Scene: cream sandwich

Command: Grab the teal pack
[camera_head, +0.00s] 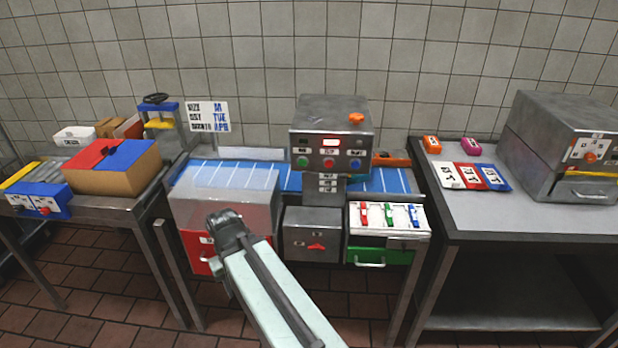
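Small packs lie on the right table: an orange one (431,145) and a magenta one (471,147) at the back. My gripper (226,222) is dark, at the end of my pale arm, in front of the middle bench. It overlaps the grey box with the red front (195,255) in the picture. Its fingers are too small and dark to tell whether they are open or shut. My arm hides part of the bench front.
White, red and blue cards (470,177) lie on the right table beside a grey machine (570,150). A grey button machine (330,140) stands over the blue conveyor (385,180). The left table holds a red and blue topped carton (110,165). Gaps separate the tables.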

